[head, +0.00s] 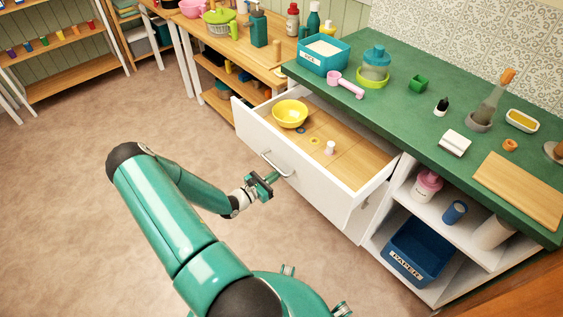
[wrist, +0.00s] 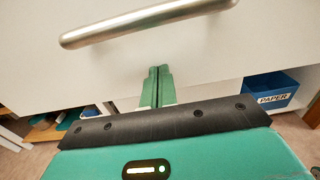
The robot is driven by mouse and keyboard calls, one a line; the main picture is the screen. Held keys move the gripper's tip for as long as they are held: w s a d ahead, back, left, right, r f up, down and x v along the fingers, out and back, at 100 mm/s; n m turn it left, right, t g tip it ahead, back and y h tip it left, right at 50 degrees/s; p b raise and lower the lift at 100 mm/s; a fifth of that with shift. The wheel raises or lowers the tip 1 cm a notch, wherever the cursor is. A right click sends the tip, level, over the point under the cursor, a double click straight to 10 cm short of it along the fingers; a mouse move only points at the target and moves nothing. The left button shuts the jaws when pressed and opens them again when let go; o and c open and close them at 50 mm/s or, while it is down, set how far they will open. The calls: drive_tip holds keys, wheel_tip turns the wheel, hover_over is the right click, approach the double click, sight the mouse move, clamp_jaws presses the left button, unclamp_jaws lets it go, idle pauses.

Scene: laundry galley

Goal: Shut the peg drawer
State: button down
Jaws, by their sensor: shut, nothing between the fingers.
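The white peg drawer (head: 325,203) is pulled out from under the green counter. It holds a yellow bowl (head: 290,114), a small white object (head: 330,147) and small rings on its wooden bottom. Its metal handle (head: 277,164) is on the front panel. My gripper (head: 275,177) is in front of that panel, near the handle. In the wrist view my gripper's green fingers (wrist: 158,72) are together and empty, pointing at the white drawer front (wrist: 215,60) just below the handle (wrist: 150,22). I cannot tell whether the fingertips touch the panel.
The green counter (head: 400,100) carries a teal bin (head: 323,54), a pink scoop (head: 346,85), a cutting board (head: 520,190) and other items. Open shelves right of the drawer hold a blue PAPER bin (head: 415,250). The brown floor (head: 90,200) at left is clear.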

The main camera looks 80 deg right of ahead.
sight(312, 150)
drive_tip(key=shift+x, duration=12.3)
drive_tip(key=shift+s, duration=0.15)
drive_tip(key=shift+x, duration=1.4)
drive_tip(key=shift+v, duration=4.55)
